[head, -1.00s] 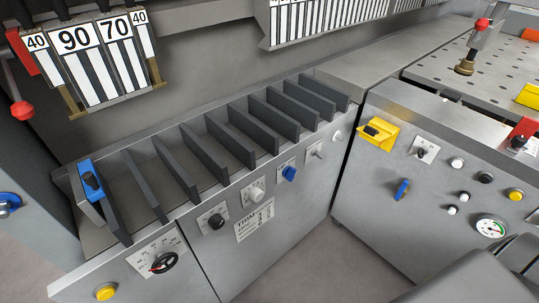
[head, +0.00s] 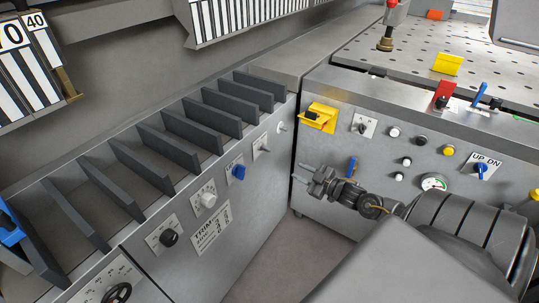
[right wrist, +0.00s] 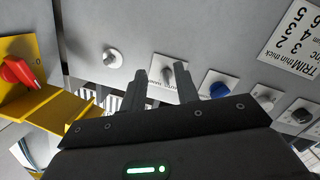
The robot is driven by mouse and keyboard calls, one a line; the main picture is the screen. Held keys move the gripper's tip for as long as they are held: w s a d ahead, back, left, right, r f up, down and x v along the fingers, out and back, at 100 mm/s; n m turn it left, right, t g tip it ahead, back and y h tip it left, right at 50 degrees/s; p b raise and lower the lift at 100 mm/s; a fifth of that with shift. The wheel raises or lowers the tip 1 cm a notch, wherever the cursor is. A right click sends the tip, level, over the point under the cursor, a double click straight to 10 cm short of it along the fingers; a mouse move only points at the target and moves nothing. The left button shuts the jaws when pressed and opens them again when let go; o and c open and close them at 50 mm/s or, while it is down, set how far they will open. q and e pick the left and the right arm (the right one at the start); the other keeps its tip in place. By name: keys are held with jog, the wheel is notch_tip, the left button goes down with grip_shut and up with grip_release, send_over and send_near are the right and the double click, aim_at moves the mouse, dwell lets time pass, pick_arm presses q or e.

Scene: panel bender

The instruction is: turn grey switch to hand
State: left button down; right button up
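The grey switch (head: 261,146) sits on a small pale label plate near the right end of the long slotted cabinet's front, between a blue knob and a light round knob. My right gripper (head: 304,174) comes in from the right, to the right of the switch in the head view. In the right wrist view my right gripper (right wrist: 159,69) is open and empty, its two fingers apart. My left gripper is not in view.
Beside the switch are a blue knob (head: 238,172) and a light round knob (head: 281,127). A white knob (head: 208,199) and a black knob (head: 168,238) are further left. A yellow housing (head: 318,117) juts from the right cabinet. Open floor lies between the cabinets.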

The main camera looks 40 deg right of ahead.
jog(key=n+y, duration=0.2)
send_near(270, 151)
jog(key=shift+t, duration=0.3)
jog(key=x, duration=0.9)
jog(key=shift+w+a+f, duration=0.1)
jog(key=shift+w+f, duration=0.1)
jog(key=shift+w, duration=0.25)
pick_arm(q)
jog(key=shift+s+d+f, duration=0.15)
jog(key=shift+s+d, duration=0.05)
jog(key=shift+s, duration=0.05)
pick_arm(e)
grip_shut()
